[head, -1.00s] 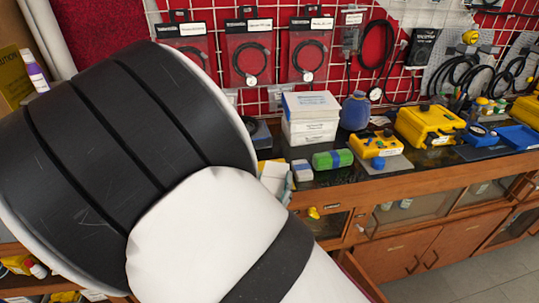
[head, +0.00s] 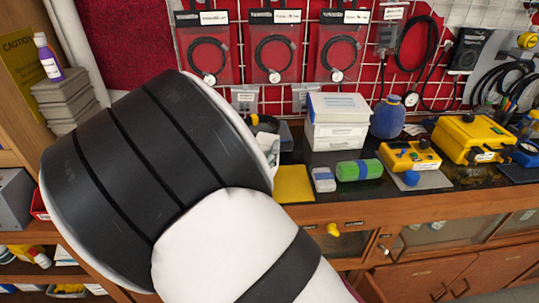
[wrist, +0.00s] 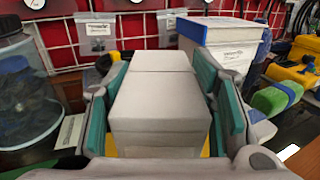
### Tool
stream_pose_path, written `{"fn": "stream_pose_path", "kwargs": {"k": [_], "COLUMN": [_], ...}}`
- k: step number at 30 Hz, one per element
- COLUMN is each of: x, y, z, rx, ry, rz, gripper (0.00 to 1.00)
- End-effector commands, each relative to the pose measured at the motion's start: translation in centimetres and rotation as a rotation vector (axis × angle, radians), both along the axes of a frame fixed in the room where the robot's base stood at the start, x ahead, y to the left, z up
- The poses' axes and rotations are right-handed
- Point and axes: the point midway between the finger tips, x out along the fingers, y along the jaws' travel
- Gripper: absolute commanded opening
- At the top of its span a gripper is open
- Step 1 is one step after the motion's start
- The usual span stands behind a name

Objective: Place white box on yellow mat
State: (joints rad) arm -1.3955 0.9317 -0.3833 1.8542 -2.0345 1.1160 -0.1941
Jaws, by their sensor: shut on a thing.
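The white box (wrist: 160,92) fills the middle of the wrist view, a pale grey-white block with a seam across its top. My gripper (wrist: 164,100) is shut on it, with teal pads on its left and right sides. Yellow of the mat (wrist: 205,146) shows low beside the box, so the box is over or on the mat; I cannot tell whether they touch. In the head view the yellow mat (head: 294,184) lies near the bench's front edge, partly behind my arm. My arm hides the gripper and box there.
Right of the mat are a small grey-blue block (head: 323,179) and a green block (head: 359,170). A stack of white boxes (head: 337,122) stands behind. A clear dark-filled jar (wrist: 28,90) is left of the gripper. Yellow devices (head: 408,154) fill the right side.

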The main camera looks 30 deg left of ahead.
Motion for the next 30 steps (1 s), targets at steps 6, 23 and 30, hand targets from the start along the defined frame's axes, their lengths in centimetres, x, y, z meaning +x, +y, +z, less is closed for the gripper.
{"fn": "stream_pose_path", "kwargs": {"k": [6, 23, 30], "x": [0.7, 0.7, 0.6], "y": [1.0, 1.0, 0.9], "z": [-0.4, -3.6, -3.9], "rx": [-0.001, 0.0, 0.0], "ry": [-0.001, -0.002, 0.0], "rz": [-0.001, -0.001, -0.001], "gripper": [0.0, 0.0, 0.71]}}
